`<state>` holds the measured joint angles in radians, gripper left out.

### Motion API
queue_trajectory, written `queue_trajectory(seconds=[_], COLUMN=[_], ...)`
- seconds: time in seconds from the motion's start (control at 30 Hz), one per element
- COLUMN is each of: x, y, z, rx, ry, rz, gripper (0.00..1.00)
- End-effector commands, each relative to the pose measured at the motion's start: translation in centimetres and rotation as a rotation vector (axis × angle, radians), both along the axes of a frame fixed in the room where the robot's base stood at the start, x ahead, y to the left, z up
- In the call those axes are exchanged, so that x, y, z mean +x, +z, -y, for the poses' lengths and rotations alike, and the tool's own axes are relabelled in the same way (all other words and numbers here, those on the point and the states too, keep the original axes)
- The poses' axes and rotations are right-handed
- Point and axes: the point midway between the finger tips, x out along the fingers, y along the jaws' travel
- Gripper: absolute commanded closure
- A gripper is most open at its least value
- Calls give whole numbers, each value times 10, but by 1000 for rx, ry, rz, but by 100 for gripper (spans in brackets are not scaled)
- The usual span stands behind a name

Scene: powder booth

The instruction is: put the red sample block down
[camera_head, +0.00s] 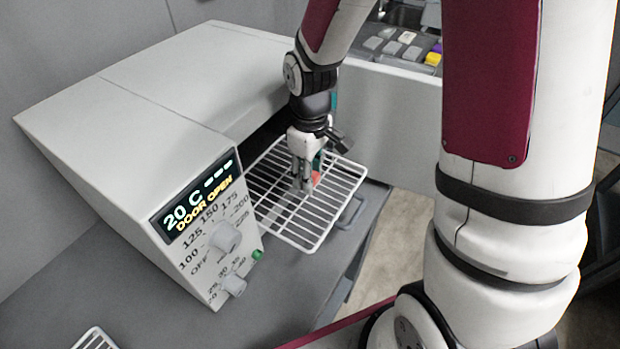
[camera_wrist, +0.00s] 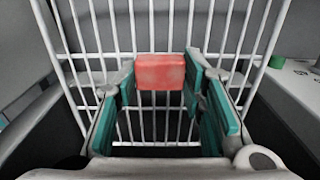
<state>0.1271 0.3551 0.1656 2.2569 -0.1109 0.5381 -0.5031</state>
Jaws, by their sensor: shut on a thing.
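The red sample block (camera_wrist: 160,70) sits between the two teal-padded fingertips of my gripper (camera_wrist: 160,83), which is shut on it. In the head view a small part of the red block (camera_head: 316,178) shows beside the fingers of my gripper (camera_head: 304,180); the rest is hidden. My gripper points down over the white wire rack (camera_head: 335,208), which sticks out of the oven. The rack's bars (camera_wrist: 120,32) lie behind the block in the wrist view. I cannot tell whether the block touches the bars.
The grey oven (camera_head: 130,130) stands left of the rack; its display (camera_head: 200,196) reads 20 C and DOOR OPEN. A dark grey bench top (camera_head: 290,290) lies below. Part of another wire rack (camera_head: 95,340) shows at the bottom left. A tray of grey blocks (camera_head: 400,45) is at the back.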

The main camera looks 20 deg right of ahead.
Motion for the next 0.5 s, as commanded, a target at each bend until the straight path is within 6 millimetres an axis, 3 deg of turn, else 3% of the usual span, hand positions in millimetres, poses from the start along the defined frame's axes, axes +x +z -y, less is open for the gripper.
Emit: queue_trajectory(seconds=[0.17, 0.5], x=[-1, 0], y=[-19, -22], z=[-1, 0], rx=[0, 0], ry=[3, 2], rz=[-2, 0], gripper=[92, 92])
